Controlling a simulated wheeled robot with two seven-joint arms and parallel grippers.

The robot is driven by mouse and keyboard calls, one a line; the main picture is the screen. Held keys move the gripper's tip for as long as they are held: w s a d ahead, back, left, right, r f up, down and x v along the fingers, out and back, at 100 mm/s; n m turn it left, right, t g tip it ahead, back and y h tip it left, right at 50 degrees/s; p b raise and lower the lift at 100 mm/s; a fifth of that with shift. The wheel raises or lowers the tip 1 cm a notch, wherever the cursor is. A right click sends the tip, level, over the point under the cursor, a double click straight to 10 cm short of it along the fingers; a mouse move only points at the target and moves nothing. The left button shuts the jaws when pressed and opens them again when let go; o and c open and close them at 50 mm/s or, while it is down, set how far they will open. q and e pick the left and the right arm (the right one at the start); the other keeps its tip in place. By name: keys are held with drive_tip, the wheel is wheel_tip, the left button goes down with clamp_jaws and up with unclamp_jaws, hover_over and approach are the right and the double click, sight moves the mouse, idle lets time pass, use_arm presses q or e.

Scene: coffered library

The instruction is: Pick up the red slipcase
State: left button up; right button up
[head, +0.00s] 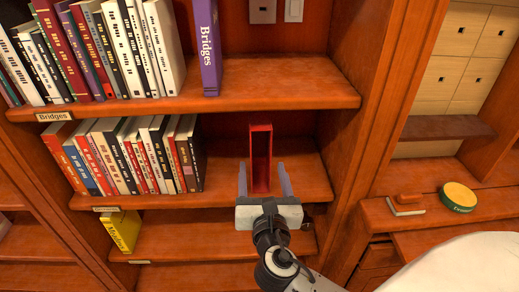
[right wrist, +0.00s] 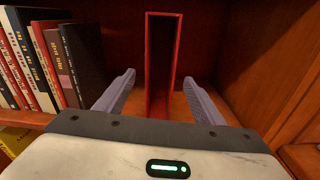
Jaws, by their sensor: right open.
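The red slipcase (head: 261,158) stands upright on the middle shelf of the bookcase, its open side facing me and its inside dark. In the right wrist view the slipcase (right wrist: 163,62) rises between the fingers, with a gap on each side. My right gripper (head: 264,178) is open, with one finger to the left and one to the right of the slipcase's lower part. In the right wrist view my right gripper (right wrist: 163,95) looks empty, and neither finger clearly touches the slipcase. My left gripper is not in view.
A row of books (head: 130,155) stands left of the slipcase on the same shelf (head: 225,170). The upper shelf (head: 290,85) holds more books and the purple Bridges book (head: 207,45). The bookcase's right side wall is close by. A yellow book (head: 121,230) stands below.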

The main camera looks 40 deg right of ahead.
drive_tip(key=w+d+r, duration=0.2)
drive_tip(key=w+d, duration=0.3)
drive_tip(key=w, duration=0.4)
drive_tip(key=shift+d+n+h, duration=0.2)
drive_tip(key=shift+n+h, duration=0.1)
drive_tip(key=shift+n, duration=0.1)
drive_tip(key=shift+w, duration=0.1)
drive_tip(key=c, duration=1.1)
drive_tip(key=shift+c, duration=0.9)
drive_tip(key=shift+r, duration=0.1)
